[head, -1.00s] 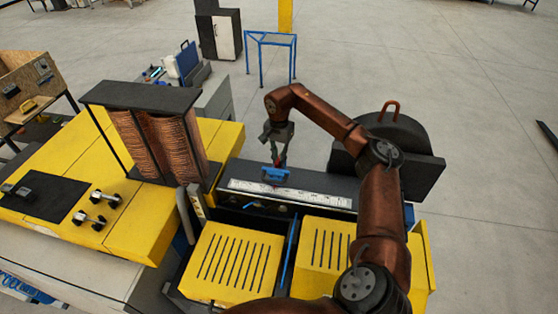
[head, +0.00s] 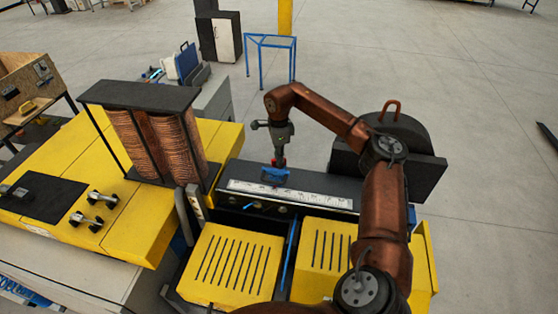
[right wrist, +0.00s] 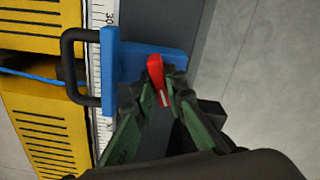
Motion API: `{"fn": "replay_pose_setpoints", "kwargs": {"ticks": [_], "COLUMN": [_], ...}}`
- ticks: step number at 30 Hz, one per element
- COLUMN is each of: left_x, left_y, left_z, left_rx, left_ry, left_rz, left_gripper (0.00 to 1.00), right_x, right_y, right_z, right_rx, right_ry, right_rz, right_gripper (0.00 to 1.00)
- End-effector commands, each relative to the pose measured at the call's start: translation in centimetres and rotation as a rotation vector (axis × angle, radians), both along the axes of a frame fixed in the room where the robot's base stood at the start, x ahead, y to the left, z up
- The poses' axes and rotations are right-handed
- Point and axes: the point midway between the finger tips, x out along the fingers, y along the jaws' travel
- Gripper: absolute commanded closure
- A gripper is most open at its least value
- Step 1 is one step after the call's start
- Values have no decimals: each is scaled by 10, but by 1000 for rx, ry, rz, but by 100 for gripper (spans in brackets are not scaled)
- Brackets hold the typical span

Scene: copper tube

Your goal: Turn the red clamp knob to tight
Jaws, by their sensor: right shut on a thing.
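The red clamp knob (right wrist: 156,75) shows in the right wrist view as a small red lever on a blue clamp block (right wrist: 150,62). My right gripper (right wrist: 160,92) is shut on it, with one green-padded finger on each side. In the head view the right gripper (head: 279,160) points down at the blue clamp (head: 275,175), with a bit of red at its fingertips. The fingers hide part of the knob. My left gripper is not in view.
A white ruler scale (head: 290,195) runs along the dark rail beside the clamp. A black handle (right wrist: 72,65) stands at the clamp's side. Yellow slotted covers (head: 230,262) lie in front, a copper tube coil (head: 158,145) at left, and a dark round housing (head: 400,140) at right.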

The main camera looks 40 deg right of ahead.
Motion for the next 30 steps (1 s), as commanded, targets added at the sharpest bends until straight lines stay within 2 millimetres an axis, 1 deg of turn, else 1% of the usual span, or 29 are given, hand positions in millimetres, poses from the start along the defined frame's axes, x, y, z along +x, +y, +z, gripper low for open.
{"fn": "replay_pose_setpoints", "kwargs": {"ticks": [1, 6, 15, 21, 30], "left_x": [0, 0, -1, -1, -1], "left_y": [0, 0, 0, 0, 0], "left_z": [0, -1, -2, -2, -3], "left_rx": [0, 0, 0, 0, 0], "left_ry": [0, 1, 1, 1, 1], "left_rz": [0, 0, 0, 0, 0], "left_gripper": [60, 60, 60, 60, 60], "right_x": [2, 2, 3, 3, 3], "right_y": [0, 0, 0, 0, -1], "right_z": [3, 4, 5, 5, 6], "right_rx": [0, 2, 2, 2, 3], "right_ry": [-8, -9, -10, -11, -12], "right_rz": [-41, -183, -361, -420, -442], "right_gripper": [100, 100, 100, 100, 100]}}
